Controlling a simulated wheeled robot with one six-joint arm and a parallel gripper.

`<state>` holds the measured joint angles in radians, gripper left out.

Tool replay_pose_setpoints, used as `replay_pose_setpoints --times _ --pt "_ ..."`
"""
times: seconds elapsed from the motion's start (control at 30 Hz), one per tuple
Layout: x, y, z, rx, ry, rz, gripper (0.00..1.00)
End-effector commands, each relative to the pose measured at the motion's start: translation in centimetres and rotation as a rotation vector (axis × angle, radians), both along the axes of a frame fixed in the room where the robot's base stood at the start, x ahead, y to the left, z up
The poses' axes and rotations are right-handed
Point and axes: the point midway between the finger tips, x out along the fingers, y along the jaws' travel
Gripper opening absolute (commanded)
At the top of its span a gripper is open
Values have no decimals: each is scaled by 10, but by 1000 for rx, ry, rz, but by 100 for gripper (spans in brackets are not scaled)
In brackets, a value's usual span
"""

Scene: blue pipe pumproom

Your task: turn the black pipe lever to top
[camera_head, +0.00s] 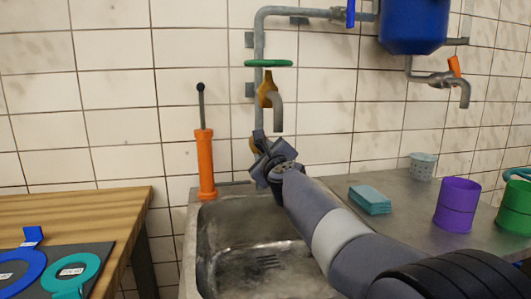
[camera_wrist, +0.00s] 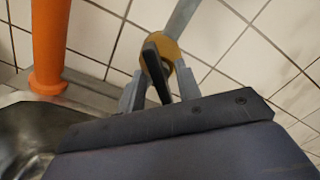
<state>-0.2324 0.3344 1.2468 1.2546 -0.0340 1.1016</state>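The black pipe lever (camera_wrist: 157,72) shows in the wrist view in front of a round brass-yellow valve body (camera_wrist: 169,50) on a grey pipe. My gripper (camera_wrist: 160,88) is open, with one grey finger on each side of the lever. Small gaps seem to show between the lever and the fingers. The lever's near end is partly hidden behind my gripper's dark body. In the head view my gripper (camera_head: 262,164) is at the low part of the vertical grey pipe (camera_head: 259,108), just above the sink. It hides most of the valve and lever there.
An orange pump cylinder (camera_head: 206,165) with a black rod stands left of my gripper. Below is the metal sink (camera_head: 225,235). A green wheel (camera_head: 268,63) and a tap (camera_head: 277,110) are above. A teal sponge (camera_head: 370,200) and purple cup (camera_head: 458,205) stand at right.

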Motion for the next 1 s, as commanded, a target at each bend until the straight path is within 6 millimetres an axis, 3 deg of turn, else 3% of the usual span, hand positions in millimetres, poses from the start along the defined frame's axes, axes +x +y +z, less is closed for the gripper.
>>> replay_pose_setpoints --times 0.13,0.53,1.0 --pt "0 0 0 0 0 0 33" --pt "0 0 0 0 0 0 0" --pt "0 0 0 -105 -21 1 0"
